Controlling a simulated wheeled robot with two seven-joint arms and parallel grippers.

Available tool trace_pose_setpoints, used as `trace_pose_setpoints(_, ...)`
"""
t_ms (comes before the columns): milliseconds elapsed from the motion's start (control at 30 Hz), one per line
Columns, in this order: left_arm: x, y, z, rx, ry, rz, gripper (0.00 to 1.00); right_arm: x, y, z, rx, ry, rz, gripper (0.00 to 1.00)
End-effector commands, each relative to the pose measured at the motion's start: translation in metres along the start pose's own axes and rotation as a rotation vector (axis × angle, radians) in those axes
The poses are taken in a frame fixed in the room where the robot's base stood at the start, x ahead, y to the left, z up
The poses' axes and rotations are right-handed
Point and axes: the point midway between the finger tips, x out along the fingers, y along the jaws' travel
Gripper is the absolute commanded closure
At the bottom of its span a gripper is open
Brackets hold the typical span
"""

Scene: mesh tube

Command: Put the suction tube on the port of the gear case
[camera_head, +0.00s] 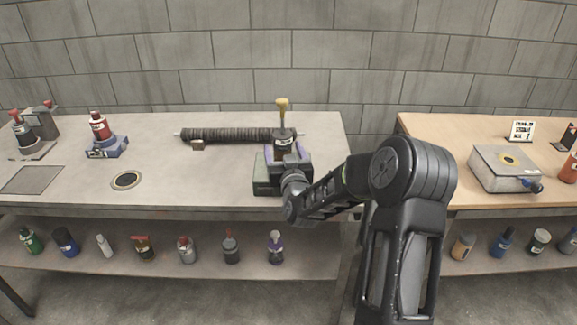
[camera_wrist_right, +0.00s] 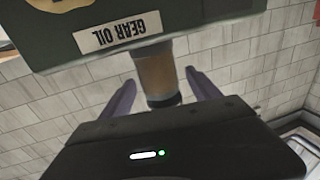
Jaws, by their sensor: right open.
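A green-black gear case (camera_head: 266,187) stands on the grey bench, partly behind my right arm. In the right wrist view the case (camera_wrist_right: 190,24), upside down, carries a "GEAR OIL" label. An upright dark tube with a yellow top (camera_head: 283,103) and a pale label stands at the case; I take it for the suction tube. In the wrist view an amber cylinder with a dark collar (camera_wrist_right: 157,75) meets the case's edge; I cannot tell whether it is seated on the port. My right gripper (camera_wrist_right: 163,92) is open, its purple fingers either side of this cylinder. My left gripper is out of view.
A black ribbed roll (camera_head: 225,135) lies along the back of the bench. A red-topped bottle in a blue stand (camera_head: 105,148) and a dark one in a grey stand (camera_head: 35,150) are at left. A grey case (camera_head: 505,170) sits on the right bench. The middle-left bench is mostly clear.

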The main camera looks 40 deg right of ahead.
Motion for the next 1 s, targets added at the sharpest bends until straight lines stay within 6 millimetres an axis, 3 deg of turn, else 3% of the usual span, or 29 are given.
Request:
trace_pose_setpoints(300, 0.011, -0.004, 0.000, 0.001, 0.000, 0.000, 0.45, -0.065, 0.000, 0.001, -0.001, 0.001, 0.000, 0.29)
trace_pose_setpoints(500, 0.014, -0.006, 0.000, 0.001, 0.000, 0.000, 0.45, -0.097, 0.000, 0.000, 0.000, 0.002, 0.000, 0.29)
trace_pose_setpoints(667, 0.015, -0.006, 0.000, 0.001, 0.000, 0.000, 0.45, -0.106, 0.000, 0.000, 0.000, 0.001, 0.001, 0.29)
trace_pose_setpoints(1000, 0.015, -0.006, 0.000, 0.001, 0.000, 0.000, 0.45, -0.107, 0.000, 0.000, 0.000, 0.001, 0.001, 0.29)
